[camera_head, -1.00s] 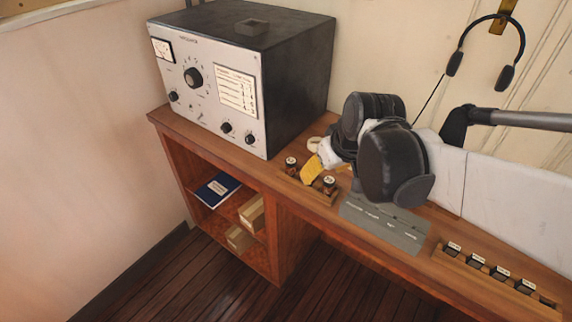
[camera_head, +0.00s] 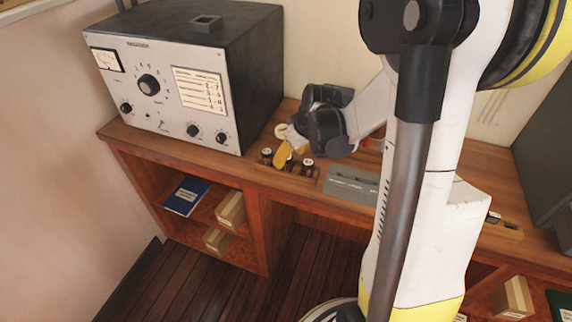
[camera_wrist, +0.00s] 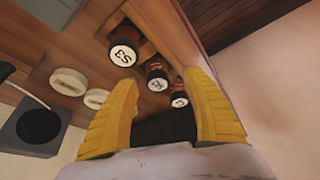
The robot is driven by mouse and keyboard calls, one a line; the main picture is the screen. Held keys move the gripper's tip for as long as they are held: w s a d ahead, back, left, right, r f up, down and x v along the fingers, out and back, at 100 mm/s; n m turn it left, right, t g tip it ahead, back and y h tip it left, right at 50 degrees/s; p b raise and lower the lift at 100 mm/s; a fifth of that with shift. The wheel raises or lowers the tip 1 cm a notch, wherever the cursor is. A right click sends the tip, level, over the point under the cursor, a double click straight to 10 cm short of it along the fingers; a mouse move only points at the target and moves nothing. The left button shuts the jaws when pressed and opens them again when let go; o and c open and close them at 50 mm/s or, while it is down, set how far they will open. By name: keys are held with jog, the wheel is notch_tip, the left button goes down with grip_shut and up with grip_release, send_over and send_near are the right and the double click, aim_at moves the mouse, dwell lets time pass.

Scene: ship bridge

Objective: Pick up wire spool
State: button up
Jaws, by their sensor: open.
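Several small wire spools with dark brown sides and white labelled tops stand in a row in a wooden holder on the desk. In the wrist view, the spool marked S3 (camera_wrist: 123,56) is outside the left fingertip, a middle spool (camera_wrist: 157,77) is between the fingertips, and another spool (camera_wrist: 179,100) is deeper between the fingers. In the head view, a left spool (camera_head: 267,153) and a right spool (camera_head: 307,165) flank my gripper (camera_head: 282,158). My gripper (camera_wrist: 161,80) is open with yellow fingers, holding nothing. Contact with the spools cannot be told.
A large metal radio set (camera_head: 165,95) stands left of the spools. A grey panel (camera_head: 352,180) lies to their right. Pale round discs (camera_wrist: 69,82) and a grey box with a dark circle (camera_wrist: 38,125) are beside the holder. The desk's front edge is close.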

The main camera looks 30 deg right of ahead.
aim_at(289, 158)
jog(key=b+x, duration=0.1)
jog(key=x, duration=0.3)
jog(key=shift+d+f, duration=0.15)
jog(key=shift+d, duration=0.05)
grip_shut()
notch_tip(289, 158, up, 4)
jog(key=shift+r+p, duration=0.2)
jog(key=shift+p, duration=0.6)
jog(key=s+d+r+p, duration=0.1)
jog(key=s+d+r, duration=0.1)
jog(key=d, duration=0.3)
jog(key=s+d+r+p, duration=0.1)
jog(key=s+d+r, duration=0.1)
jog(key=d+r, duration=0.2)
jog(key=shift+s+d+r+p, duration=0.3)
jog(key=shift+s+d+r, duration=0.1)
jog(key=shift+d, duration=0.4)
